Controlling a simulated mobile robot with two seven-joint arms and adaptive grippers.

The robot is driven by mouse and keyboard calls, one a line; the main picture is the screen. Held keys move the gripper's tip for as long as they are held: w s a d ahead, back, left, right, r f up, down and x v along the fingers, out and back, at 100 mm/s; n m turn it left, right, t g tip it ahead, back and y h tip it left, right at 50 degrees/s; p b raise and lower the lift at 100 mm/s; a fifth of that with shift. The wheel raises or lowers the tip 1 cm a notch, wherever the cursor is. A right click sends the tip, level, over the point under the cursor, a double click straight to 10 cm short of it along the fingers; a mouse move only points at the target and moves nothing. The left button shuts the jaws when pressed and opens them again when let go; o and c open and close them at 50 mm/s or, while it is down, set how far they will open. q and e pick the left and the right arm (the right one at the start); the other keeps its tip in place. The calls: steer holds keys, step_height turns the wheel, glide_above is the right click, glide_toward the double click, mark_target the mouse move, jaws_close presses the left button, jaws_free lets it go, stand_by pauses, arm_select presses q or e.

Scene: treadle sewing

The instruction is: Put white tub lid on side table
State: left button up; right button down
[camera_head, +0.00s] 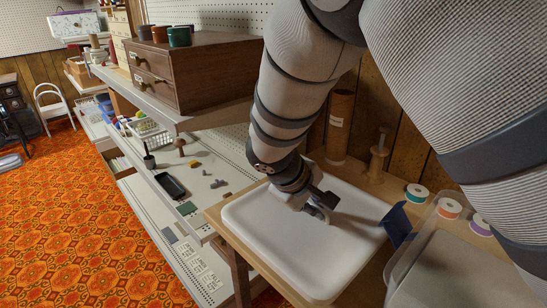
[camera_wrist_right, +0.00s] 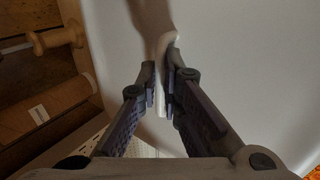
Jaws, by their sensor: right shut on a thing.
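The white tub lid (camera_head: 285,260) is a broad, pale, round-cornered panel in the head view, lying over the wooden side table (camera_head: 228,236). It looks about flat; whether it fully rests on the tabletop is unclear. My right gripper (camera_head: 318,212) is over the lid, toward its back half. In the right wrist view, the lid (camera_wrist_right: 235,70) fills most of the background, and my right gripper (camera_wrist_right: 164,90) is shut on a narrow pale part of it between the fingers. My left gripper is not in view.
A clear bin (camera_head: 455,270) stands right of the lid, near a dark blue piece (camera_head: 396,224) and several thread spools (camera_head: 417,193). A brown cardboard tube (camera_head: 339,125) and wooden spool (camera_head: 377,155) stand behind the lid. Shelves with a brown drawer box (camera_head: 185,75) are left.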

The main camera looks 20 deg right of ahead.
steer(key=w+d, duration=0.1)
steer(key=d, duration=0.1)
steer(key=w+d, duration=0.1)
steer(key=d, duration=0.1)
steer(key=w+d, duration=0.1)
steer(key=d, duration=0.1)
steer(key=shift+d, duration=0.3)
steer(key=f, duration=0.3)
steer(key=shift+d+f, duration=0.3)
steer(key=shift+f, duration=0.1)
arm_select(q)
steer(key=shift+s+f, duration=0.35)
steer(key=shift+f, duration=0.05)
arm_select(e)
steer(key=shift+r, duration=0.1)
steer(key=c, duration=2.2)
jaws_free()
steer(key=shift+f, duration=0.2)
steer(key=o, duration=0.4)
steer(key=shift+o, duration=0.2)
steer(key=shift+a+r, duration=0.1)
